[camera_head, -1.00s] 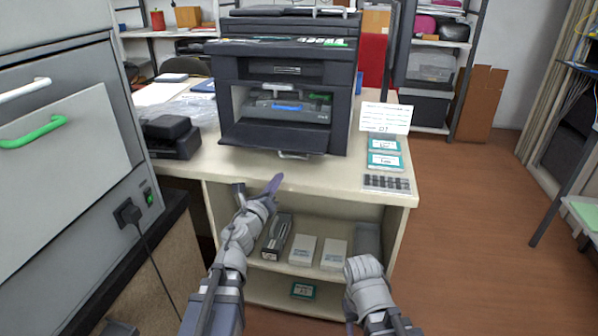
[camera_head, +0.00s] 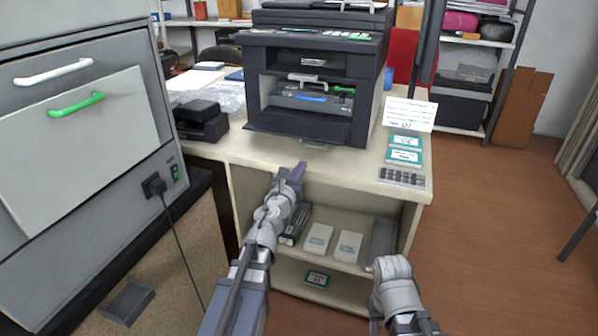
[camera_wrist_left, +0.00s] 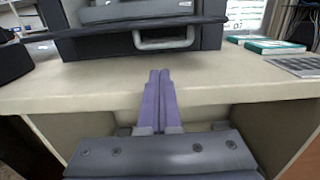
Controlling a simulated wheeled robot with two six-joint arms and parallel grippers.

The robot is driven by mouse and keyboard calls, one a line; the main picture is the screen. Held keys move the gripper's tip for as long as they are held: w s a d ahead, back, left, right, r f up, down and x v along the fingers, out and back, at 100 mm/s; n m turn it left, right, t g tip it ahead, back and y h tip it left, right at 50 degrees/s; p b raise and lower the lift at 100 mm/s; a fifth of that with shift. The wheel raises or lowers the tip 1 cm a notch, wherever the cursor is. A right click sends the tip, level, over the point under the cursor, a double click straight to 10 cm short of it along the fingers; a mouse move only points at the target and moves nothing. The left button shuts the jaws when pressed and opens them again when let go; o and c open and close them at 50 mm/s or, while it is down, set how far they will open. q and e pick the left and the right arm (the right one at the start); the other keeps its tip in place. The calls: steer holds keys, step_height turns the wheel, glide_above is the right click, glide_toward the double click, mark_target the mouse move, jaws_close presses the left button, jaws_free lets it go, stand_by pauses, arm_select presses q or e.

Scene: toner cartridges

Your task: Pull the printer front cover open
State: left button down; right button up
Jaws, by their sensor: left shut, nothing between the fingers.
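The dark printer (camera_head: 312,62) stands on the cream counter. Its front cover (camera_head: 298,128) is folded down and sticks out as a flap, with the inside of the printer showing above it. A light handle (camera_wrist_left: 163,38) hangs at the cover's front edge in the left wrist view. My left gripper (camera_head: 299,168) has purple fingers that are shut and empty. They are in front of the counter edge, below the handle and apart from it; the left wrist view shows the fingertips (camera_wrist_left: 158,73) pointing toward it. My right arm is at the lower right; its fingers are not clear.
The counter edge (camera_head: 250,160) lies beside my left gripper. The shelf below holds several boxes (camera_head: 348,246). A black device (camera_head: 202,122) is left of the printer. Teal boxes (camera_head: 405,156) and a white sign (camera_head: 409,113) are right. A grey cabinet (camera_head: 85,140) stands left.

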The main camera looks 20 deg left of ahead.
mark_target(297, 133)
arm_select(q)
steer(key=w, duration=0.7)
steer(key=shift+d+r, duration=0.1)
steer(key=shift+r, duration=0.1)
